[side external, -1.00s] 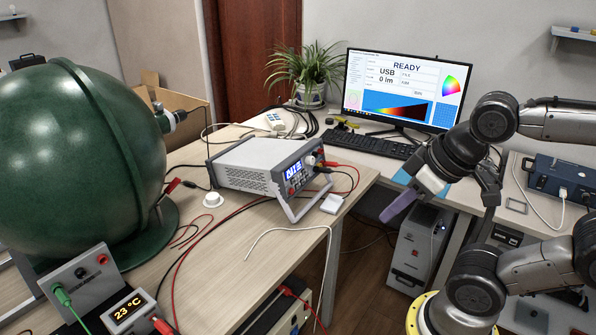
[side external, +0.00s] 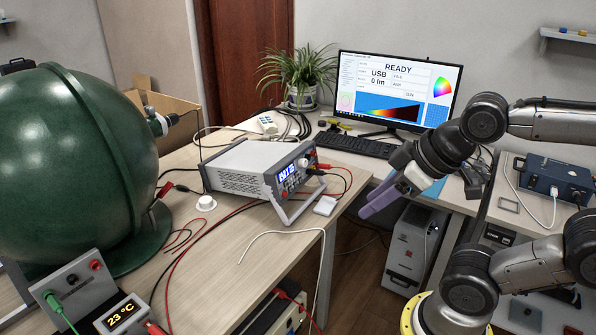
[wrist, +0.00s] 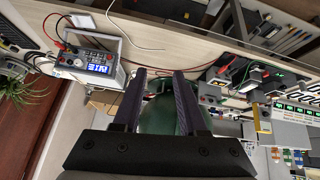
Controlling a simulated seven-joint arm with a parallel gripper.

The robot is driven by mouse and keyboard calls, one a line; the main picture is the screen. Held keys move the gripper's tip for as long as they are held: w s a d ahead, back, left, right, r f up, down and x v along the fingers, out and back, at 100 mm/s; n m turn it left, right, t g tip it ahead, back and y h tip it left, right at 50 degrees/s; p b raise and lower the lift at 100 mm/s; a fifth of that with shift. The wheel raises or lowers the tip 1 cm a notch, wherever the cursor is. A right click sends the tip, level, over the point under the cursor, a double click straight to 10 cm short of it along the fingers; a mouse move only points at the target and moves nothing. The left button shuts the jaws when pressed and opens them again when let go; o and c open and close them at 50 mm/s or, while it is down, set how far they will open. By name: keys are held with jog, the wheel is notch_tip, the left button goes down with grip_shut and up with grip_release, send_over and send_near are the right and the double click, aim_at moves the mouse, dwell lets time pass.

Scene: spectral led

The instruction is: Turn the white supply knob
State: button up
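The white supply knob (side external: 303,162) is small and round, on the front panel of the grey and white power supply (side external: 240,168), right of its lit blue display. The supply stands tilted up on its front handle on the table. My gripper (side external: 372,210) is in the air to the right of the supply, clear of the knob. In the wrist view the purple fingers of my gripper (wrist: 158,75) are apart with nothing between them.
Red and black leads (side external: 340,170) plug into the supply's front. A white loose cable (side external: 285,232) and a small white box (side external: 325,206) lie in front. A large green sphere (side external: 75,160) stands left. A monitor (side external: 400,90) and keyboard (side external: 355,145) are behind. A gap separates the tables.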

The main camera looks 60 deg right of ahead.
jog(key=o, duration=0.3)
jog(key=w+r+n+t, duration=0.1)
jog(key=w, duration=0.1)
jog(key=w+r+n+t, duration=0.1)
jog(key=w+r, duration=0.1)
jog(key=w+r+n+t, duration=0.1)
jog(key=w, duration=0.1)
jog(key=shift+w+d+r, duration=0.15)
jog(key=shift+d+r, duration=0.1)
jog(key=shift+d, duration=0.05)
jog(key=w+d+r+n+t+h, duration=0.1)
jog(key=w+d+n+t, duration=0.25)
jog(key=w, duration=0.45)
jog(key=w+d+r+n+t+h, duration=0.1)
jog(key=w+d+n+t, duration=0.3)
jog(key=w, duration=0.4)
jog(key=g+h, duration=0.4)
send_near(306, 164)
jog(key=x, duration=0.8)
jog(key=shift+r, duration=0.1)
